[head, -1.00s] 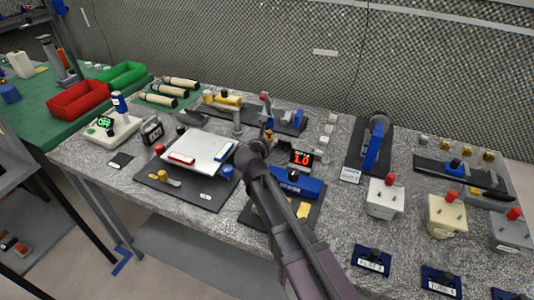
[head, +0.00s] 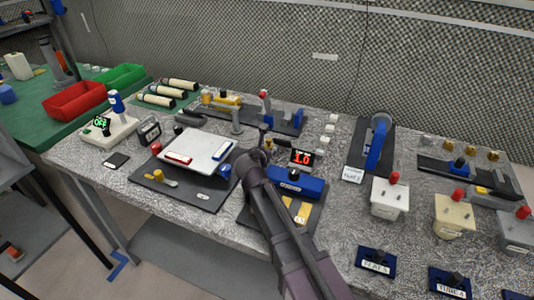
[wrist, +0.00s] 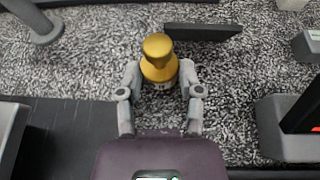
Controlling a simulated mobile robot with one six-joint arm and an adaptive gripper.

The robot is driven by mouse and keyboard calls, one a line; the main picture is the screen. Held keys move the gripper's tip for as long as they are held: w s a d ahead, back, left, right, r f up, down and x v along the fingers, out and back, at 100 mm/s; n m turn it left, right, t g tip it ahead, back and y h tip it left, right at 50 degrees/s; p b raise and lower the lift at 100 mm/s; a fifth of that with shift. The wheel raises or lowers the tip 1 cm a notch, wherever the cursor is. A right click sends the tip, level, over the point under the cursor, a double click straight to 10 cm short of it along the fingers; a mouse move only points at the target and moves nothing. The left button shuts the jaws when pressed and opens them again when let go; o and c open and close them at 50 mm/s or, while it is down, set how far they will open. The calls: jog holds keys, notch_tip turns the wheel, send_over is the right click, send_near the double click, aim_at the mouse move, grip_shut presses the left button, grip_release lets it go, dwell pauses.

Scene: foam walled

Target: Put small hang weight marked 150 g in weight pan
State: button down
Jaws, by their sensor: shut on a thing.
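A small brass-coloured hang weight (wrist: 159,62) with a rounded knob top is between my gripper's fingers (wrist: 160,88) in the wrist view. The gripper is shut on it, and it stands upright above the speckled bench top. Part of a mark shows on its side, but I cannot read it. In the head view my arm reaches over the bench and its end hides the weight almost fully. I cannot pick out the weight pan for sure in either view.
A red digital readout (head: 302,158) stands just right of my gripper, with a blue block (head: 296,181) in front. A white plate (head: 199,149) on a dark base lies to the left. A blue-handled device (head: 378,142) and several terminal boxes (head: 389,198) stand right.

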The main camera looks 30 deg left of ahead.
jog(key=shift+f, duration=0.15)
jog(key=shift+c, duration=1.3)
grip_release()
jog(key=shift+s+d+r, duration=0.1)
jog(key=shift+s+r, duration=0.1)
jog(key=shift+r, duration=0.05)
jog(key=p+v, duration=0.4)
jog(key=v, duration=0.7)
jog(key=shift+s+r+p, duration=0.1)
jog(key=shift+s+p, duration=0.2)
jog(key=shift+p, duration=0.05)
